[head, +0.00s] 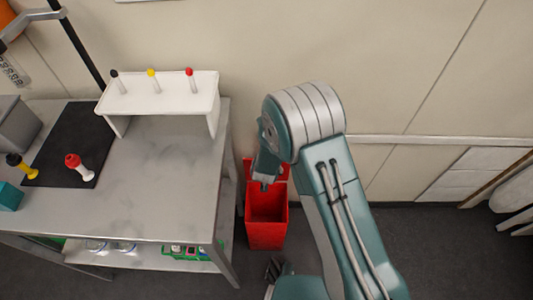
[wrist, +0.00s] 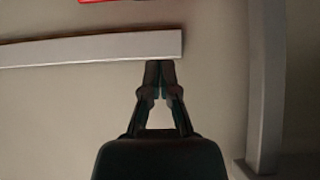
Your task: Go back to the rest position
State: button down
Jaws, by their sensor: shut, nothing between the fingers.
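A plain grey-beige surface lies behind the fingers.
A metal bench (head: 165,190) stands at the left, its leg close to my gripper. A red bin (head: 266,228) stands on the floor.

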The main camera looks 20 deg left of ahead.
jog(key=s+d+r+g, duration=0.1)
jog(key=d+r, duration=0.4)
jog(key=r, duration=0.4)
jog(key=d+r+m, duration=0.1)
jog(key=d+r, duration=0.3)
jog(key=r, duration=0.4)
jog(key=s+d+r+g, duration=0.1)
jog(key=d+r, duration=0.4)
jog(key=r, duration=0.4)
jog(key=s+d+r+h, duration=0.1)
jog(key=s+d+r, duration=0.2)
jog(key=s+d, duration=0.3)
jog(key=s+d+r+m+g+h, duration=0.1)
jog(key=s+d+r, duration=0.3)
jog(key=s+d, duration=0.3)
jog(key=s+d+r+m, duration=0.1)
jog(key=s+d+r, duration=0.3)
jog(key=s, duration=0.5)
jog(key=d, duration=0.2)
jog(key=shift+d+h, duration=0.3)
jog(key=shift+h, duration=0.1)
